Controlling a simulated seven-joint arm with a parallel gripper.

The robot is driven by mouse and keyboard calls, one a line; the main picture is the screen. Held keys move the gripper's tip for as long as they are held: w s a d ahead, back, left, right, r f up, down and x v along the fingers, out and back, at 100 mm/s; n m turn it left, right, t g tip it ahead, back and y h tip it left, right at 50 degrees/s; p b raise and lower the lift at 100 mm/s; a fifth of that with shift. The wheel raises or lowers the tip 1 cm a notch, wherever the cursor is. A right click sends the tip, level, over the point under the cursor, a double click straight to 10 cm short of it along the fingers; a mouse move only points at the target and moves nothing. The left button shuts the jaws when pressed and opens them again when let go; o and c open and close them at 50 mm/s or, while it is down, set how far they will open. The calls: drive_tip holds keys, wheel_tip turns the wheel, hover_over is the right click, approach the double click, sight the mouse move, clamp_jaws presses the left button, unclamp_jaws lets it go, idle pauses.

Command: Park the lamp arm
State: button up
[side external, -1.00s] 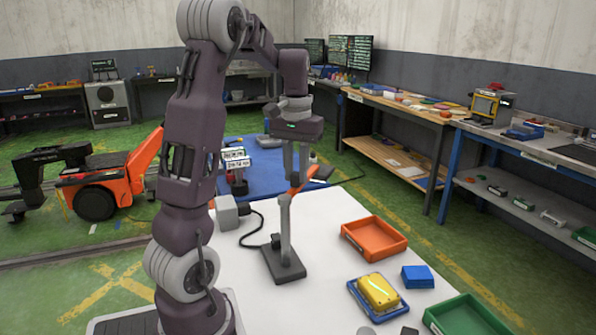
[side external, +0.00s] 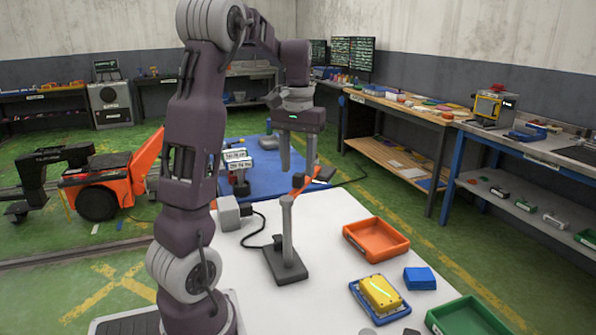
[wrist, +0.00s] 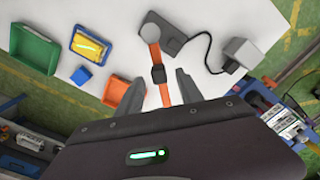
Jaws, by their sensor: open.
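The lamp stand has a dark grey base (side external: 285,264) and an upright grey post (side external: 287,230) on the white table. Its orange lamp arm (side external: 299,184) reaches out from the top of the post toward the back. The lamp arm also shows in the wrist view (wrist: 152,34), with a black block (wrist: 158,75) partway along it. My gripper (side external: 298,168) is open above the lamp arm. In the wrist view its fingers (wrist: 160,76) stand on either side of the arm, near the black block, with gaps visible. I cannot tell the exact height gap.
A grey box (side external: 228,214) with a black cable stands left of the lamp base. An orange tray (side external: 376,252), a yellow device in a blue tray (side external: 380,293), a blue block (side external: 419,278) and a green tray (side external: 466,320) lie to the right.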

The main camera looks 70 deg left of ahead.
wheel_tip(320, 180, up, 5)
drive_tip(key=shift+d, duration=0.1)
idle(0.4)
drive_tip(key=s+d+m+t, duration=0.2)
drive_tip(key=s+d+m, duration=0.1)
drive_tip(key=d, duration=0.7)
drive_tip(key=s+d+m+t, duration=0.2)
drive_tip(key=d+m, duration=0.1)
drive_tip(key=d, duration=0.8)
drive_tip(key=s+d+f+m+t, duration=0.1)
drive_tip(key=s+d+f+m, duration=0.2)
drive_tip(key=s+d, duration=0.3)
drive_tip(key=shift+s+f+t, duration=0.3)
drive_tip(key=shift+s+f, duration=0.1)
drive_tip(key=shift+f, duration=0.4)
